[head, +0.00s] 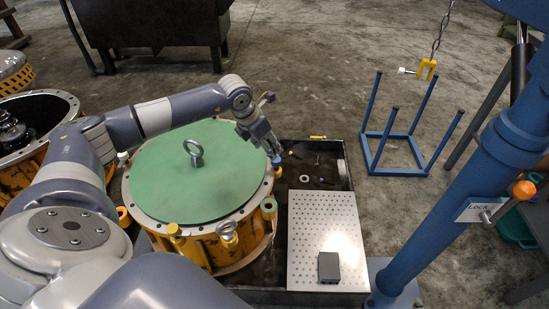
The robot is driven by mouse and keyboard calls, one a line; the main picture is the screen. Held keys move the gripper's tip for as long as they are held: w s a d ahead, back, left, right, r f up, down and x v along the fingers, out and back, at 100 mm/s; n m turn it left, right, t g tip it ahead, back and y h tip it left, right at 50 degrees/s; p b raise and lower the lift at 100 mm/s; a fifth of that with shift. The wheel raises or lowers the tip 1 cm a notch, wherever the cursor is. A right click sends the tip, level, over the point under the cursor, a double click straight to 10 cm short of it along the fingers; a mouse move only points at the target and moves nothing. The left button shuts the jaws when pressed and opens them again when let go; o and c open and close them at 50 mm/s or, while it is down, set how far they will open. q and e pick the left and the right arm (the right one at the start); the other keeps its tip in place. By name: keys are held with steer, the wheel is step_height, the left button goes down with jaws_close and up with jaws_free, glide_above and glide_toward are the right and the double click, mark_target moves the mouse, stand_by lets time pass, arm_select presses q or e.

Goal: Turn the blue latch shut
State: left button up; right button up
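The round transmission housing (200,250) is yellow with a green top cover (170,178) and an upright ring bolt. A small blue piece (277,160), which looks like the blue latch, shows at the right rim of the housing. My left gripper (272,152) reaches over the cover from the left and points down at this blue piece. Its fingertips are at or touching the piece and partly hide it. I cannot tell whether the fingers are closed on it. My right gripper is not in view.
A dark tray (265,297) holds the housing, small loose parts and a perforated plate (328,225) with a grey box (329,267). A blue post (455,185) with a LOCK sign stands right. A yellow hook (426,70) hangs above a blue frame (395,136). Another open housing (65,105) is left.

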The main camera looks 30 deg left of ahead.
mark_target(276, 161)
arm_select(q)
steer(key=b+x, duration=0.1)
steer(key=x, duration=0.6)
steer(key=shift+w+f+b, duration=0.15)
steer(key=shift+b, duration=0.2)
steer(key=shift+w+d+f, duration=0.1)
steer(key=shift+w+f, duration=0.05)
steer(key=shift+f, duration=0.2)
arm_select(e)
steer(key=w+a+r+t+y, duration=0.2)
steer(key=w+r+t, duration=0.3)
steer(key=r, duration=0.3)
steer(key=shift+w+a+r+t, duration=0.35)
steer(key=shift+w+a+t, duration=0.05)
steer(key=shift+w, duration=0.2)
arm_select(q)
steer(key=c, duration=1.1)
